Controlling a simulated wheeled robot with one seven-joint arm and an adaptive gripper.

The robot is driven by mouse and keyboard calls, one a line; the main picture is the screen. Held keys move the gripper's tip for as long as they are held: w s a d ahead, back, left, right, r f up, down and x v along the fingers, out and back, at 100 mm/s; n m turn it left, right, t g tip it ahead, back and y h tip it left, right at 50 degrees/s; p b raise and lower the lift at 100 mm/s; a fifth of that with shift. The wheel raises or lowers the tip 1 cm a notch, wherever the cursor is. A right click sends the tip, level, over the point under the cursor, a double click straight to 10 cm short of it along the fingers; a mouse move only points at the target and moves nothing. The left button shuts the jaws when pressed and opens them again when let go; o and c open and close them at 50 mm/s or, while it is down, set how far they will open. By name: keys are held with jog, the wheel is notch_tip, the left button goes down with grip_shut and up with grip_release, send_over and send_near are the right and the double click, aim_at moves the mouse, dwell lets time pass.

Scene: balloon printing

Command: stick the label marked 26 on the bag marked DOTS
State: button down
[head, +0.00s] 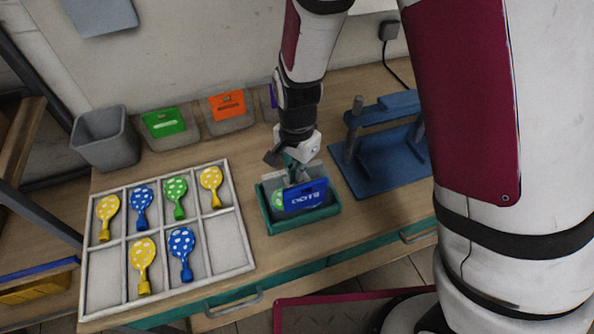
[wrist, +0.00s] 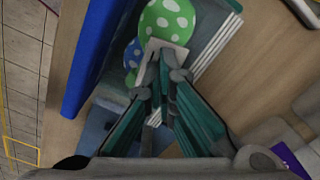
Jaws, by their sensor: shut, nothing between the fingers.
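The bag marked DOTS (head: 305,195) stands in a teal tray (head: 327,215) on the table, its blue header facing the front. In the wrist view its blue header (wrist: 90,60) runs down the left, with a green dotted balloon (wrist: 167,20) and part of a blue one beside it. My gripper (head: 293,176) is just behind the header, low over the tray. Its fingertips (wrist: 166,76) are together and empty. A small white piece (wrist: 163,50) lies right at the fingertips, against the balloons; no number is readable on it, so I cannot tell whether it is the label marked 26.
A white divided tray (head: 240,232) with several dotted balloons lies left. A grey bin (head: 105,138) and bins with green (head: 164,122) and orange (head: 227,105) cards stand behind. A blue stand (head: 375,165) is right of the teal tray.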

jog(key=shift+s+r+p, duration=0.1)
jog(key=shift+r+p, duration=1.6)
jog(key=shift+r, duration=1.8)
jog(key=s+d+r+n+t+y+b, duration=0.15)
jog(key=d+r, duration=0.25)
jog(key=r, duration=0.4)
jog(key=s+d+r+n+t, duration=0.1)
jog(key=s+d+r+n, duration=0.2)
jog(key=r, duration=0.6)
jog(key=s+d+r+n+t+h+b, duration=0.1)
jog(key=s+d+r+n+t, duration=0.2)
jog(key=s+d+r, duration=0.3)
jog(key=s+d+n, duration=0.1)
jog(key=s+d, duration=0.2)
jog(key=s, duration=0.2)
jog(key=shift+r, duration=0.4)
